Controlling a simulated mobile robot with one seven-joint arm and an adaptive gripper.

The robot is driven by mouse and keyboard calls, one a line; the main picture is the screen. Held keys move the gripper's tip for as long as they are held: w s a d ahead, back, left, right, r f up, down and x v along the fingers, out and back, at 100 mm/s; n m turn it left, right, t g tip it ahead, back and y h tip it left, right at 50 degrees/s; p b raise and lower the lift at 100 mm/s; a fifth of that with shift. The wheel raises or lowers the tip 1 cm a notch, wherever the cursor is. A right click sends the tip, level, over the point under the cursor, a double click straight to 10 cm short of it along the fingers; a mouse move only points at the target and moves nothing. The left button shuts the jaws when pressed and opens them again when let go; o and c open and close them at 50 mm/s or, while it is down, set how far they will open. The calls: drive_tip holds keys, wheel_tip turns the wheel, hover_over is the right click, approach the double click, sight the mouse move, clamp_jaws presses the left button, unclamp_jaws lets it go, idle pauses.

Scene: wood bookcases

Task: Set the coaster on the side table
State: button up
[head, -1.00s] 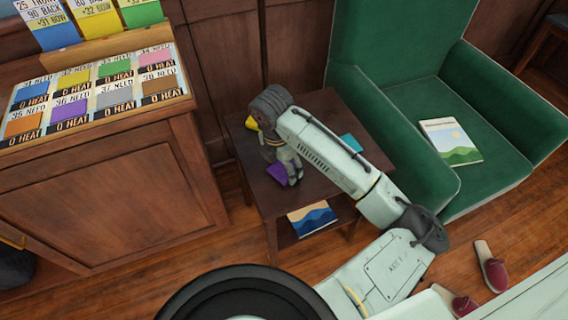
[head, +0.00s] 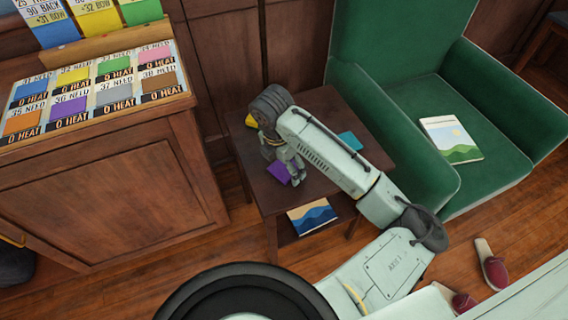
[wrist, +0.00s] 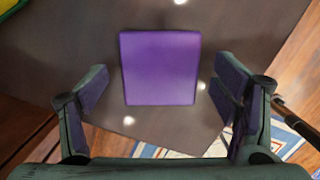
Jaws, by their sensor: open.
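A flat purple square, which looks like the coaster (head: 279,172), lies on the dark wood side table (head: 318,101) near its front left. In the wrist view the coaster (wrist: 160,68) lies flat on the tabletop (wrist: 245,50), ahead of and between my fingers. My gripper (head: 294,171) is above the table beside the coaster in the head view. In the wrist view my gripper (wrist: 160,85) is open, with both fingers apart from the coaster's sides. My arm hides the middle of the tabletop.
A teal item (head: 350,141) and a yellow item (head: 251,121) are also on the table. A book (head: 312,216) lies on its lower shelf. A green armchair (head: 400,95) stands right, a wooden cabinet (head: 110,205) left. Slippers (head: 491,265) are on the floor.

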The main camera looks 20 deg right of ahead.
sight(279, 172)
wheel_tip(279, 172, up, 12)
drive_tip(key=a, duration=0.1)
drive_tip(key=shift+s+a+r, duration=0.15)
drive_tip(key=shift+s+a, duration=0.15)
drive_tip(key=shift+s, duration=0.1)
